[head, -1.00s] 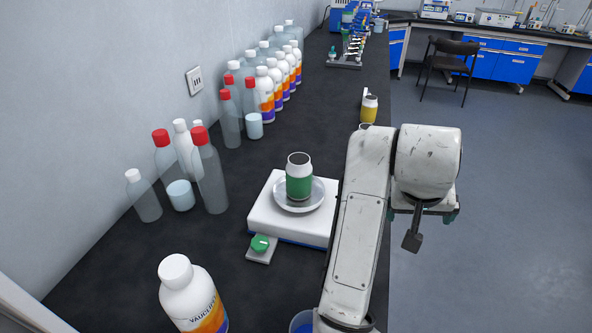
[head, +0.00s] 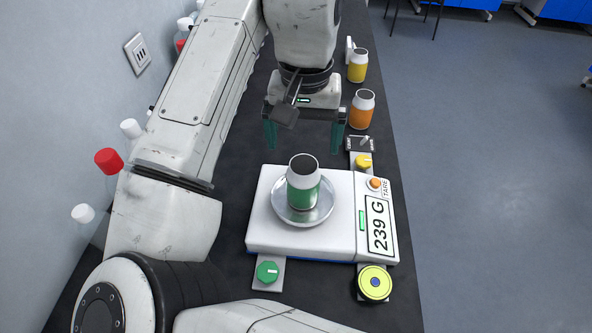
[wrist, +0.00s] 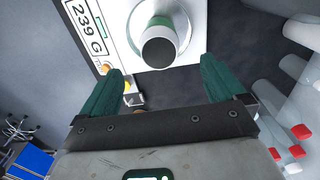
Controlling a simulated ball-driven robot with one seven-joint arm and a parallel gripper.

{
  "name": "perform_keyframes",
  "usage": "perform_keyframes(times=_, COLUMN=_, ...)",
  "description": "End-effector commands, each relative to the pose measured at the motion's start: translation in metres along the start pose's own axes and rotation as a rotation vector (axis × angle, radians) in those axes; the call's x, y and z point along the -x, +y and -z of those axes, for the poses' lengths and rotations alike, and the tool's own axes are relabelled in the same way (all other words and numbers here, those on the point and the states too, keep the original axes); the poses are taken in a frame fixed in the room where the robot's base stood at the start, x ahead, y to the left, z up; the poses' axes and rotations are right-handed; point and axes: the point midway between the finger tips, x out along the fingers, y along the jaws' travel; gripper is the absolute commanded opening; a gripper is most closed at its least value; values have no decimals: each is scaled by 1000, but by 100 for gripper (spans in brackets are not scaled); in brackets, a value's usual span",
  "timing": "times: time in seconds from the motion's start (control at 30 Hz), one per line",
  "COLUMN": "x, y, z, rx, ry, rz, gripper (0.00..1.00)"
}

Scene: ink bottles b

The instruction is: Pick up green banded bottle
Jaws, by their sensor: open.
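The green banded bottle (head: 303,184) stands upright on the round metal pan (head: 316,213) of a white scale (head: 259,218). It has a white body, a green band and a dark top. My gripper (head: 305,143) is open and empty, above and behind the scale in the head view, with its teal fingers spread apart. In the wrist view the bottle (wrist: 161,38) shows beyond the fingers, between them and apart from both. My gripper (wrist: 160,80) also shows there.
The scale's display (head: 379,226) reads 239 G. An orange banded bottle (head: 361,109) and a yellow banded bottle (head: 357,66) stand behind it at the right edge of the bench. Red- and white-capped bottles (head: 109,162) stand along the left wall, partly hidden by my arm.

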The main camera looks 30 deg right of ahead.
Motion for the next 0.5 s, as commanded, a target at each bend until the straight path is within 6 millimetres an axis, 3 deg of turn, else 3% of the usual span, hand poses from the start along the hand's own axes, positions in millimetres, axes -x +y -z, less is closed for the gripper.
perform_keyframes(times=0.2, x=-33, y=0, z=0, rx=2, ry=-1, rz=-2, gripper=97)
perform_keyframes(times=0.5, x=-56, y=1, z=0, rx=0, ry=-1, rz=-2, gripper=97)
